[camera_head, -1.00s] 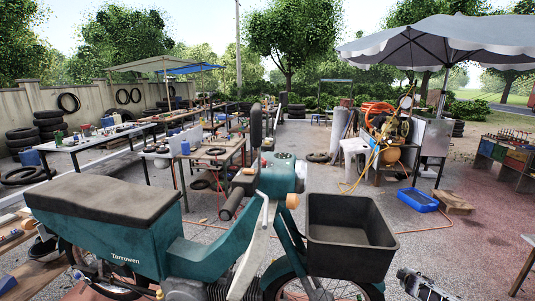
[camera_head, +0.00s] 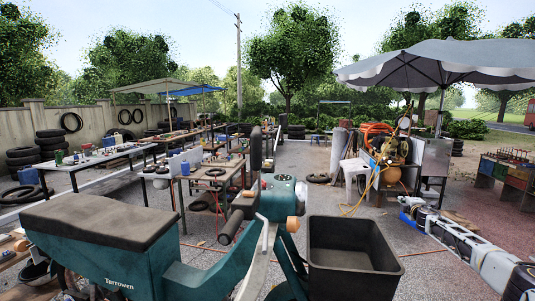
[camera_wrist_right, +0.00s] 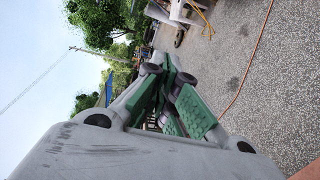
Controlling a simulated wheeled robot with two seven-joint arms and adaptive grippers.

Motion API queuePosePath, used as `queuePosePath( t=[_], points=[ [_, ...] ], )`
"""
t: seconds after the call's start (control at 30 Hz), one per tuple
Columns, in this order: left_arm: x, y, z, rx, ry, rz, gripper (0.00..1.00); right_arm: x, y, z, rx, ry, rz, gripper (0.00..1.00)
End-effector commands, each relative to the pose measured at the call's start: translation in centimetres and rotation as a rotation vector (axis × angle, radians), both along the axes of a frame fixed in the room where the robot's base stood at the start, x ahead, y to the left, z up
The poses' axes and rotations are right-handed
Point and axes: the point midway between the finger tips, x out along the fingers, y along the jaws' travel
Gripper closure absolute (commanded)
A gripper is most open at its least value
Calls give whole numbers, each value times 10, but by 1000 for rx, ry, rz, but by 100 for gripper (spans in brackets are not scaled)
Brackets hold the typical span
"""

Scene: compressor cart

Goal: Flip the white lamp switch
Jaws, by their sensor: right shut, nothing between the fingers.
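I cannot make out the white lamp switch in either view. The compressor cart (camera_head: 391,176), with orange hose and a yellow machine, stands at right of centre in the head view. My right gripper (camera_head: 408,207) is at the far end of my right arm, which reaches in from the lower right. In the picture it lies just below and right of the cart. In the wrist view the green-padded fingers (camera_wrist_right: 168,82) are together with nothing held. My left gripper is out of view.
A teal motorcycle (camera_head: 95,245) with a black box (camera_head: 352,262) fills the foreground. Workbenches (camera_head: 207,172) stand left, a grey umbrella (camera_head: 440,55) overhead, and a coloured cabinet (camera_head: 508,170) at right.

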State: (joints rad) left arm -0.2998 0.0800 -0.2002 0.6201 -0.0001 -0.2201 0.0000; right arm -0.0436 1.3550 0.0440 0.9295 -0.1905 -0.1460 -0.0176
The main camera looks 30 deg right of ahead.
Motion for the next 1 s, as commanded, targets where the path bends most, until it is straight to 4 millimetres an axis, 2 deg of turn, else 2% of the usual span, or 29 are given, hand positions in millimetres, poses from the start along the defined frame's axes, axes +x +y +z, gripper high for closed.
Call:
queuePosePath(
  t=[0.03,0.1,0.37,0.57,0.77,1.0],
  points=[
    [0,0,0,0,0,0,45,7,2,24,-31,-6,17,100],
    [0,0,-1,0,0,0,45,15,6,53,-73,-11,39,100],
    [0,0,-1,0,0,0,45,45,34,161,-240,-16,134,100],
    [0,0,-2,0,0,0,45,65,67,238,-378,-9,211,100],
    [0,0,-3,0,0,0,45,83,112,311,-529,11,292,100],
    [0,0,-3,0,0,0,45,101,178,388,-729,55,395,100]
  ],
)
